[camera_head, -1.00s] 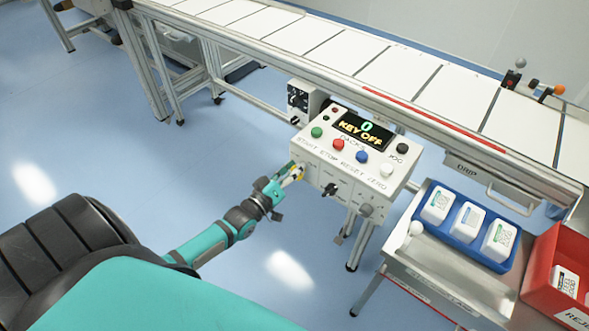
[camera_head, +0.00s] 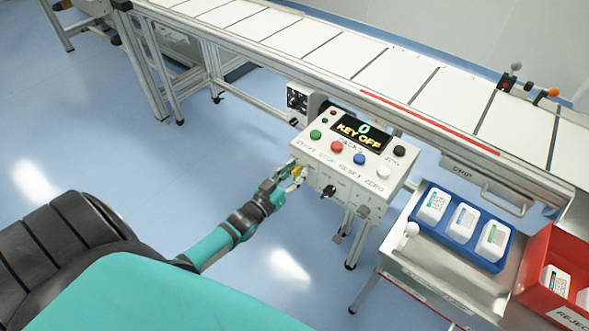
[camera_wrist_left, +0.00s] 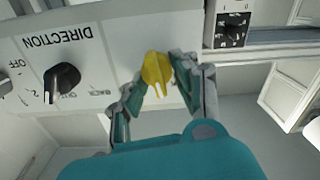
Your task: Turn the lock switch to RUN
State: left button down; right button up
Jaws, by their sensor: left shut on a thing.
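The control box (camera_head: 300,155) stands beside the conveyor, and its display (camera_head: 360,132) reads "0" and "KEY OFF". A yellow key-shaped lock switch sits at the left end of its front face; it shows clearly in the left wrist view (camera_wrist_left: 156,68). My left gripper (camera_head: 290,176) is at this end of the box. In the left wrist view its two fingers (camera_wrist_left: 157,82) stand either side of the yellow switch, shut on it. The switch's position label cannot be read. My right gripper is not in view.
A black DIRECTION knob (camera_wrist_left: 63,80) sits beside the yellow switch on the same face. Coloured push buttons (camera_head: 337,146) line the box top. A blue tray (camera_head: 450,241) with white bottles and a red bin (camera_head: 540,268) stand to the right. The floor left of the box is clear.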

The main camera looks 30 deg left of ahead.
pick_arm(q)
jog(key=m, duration=0.5)
jog(key=shift+d+m+p, duration=0.3)
jog(key=shift+p, duration=0.05)
jog(key=m, duration=0.5)
jog(key=shift+d+f+m, duration=0.15)
jog(key=shift+d+m, duration=0.1)
jog(key=shift+m, duration=0.05)
jog(key=c, duration=1.1)
grip_release()
jog(key=shift+c, duration=0.2)
jog(key=s, duration=1.2)
jog(key=shift+a, duration=0.45)
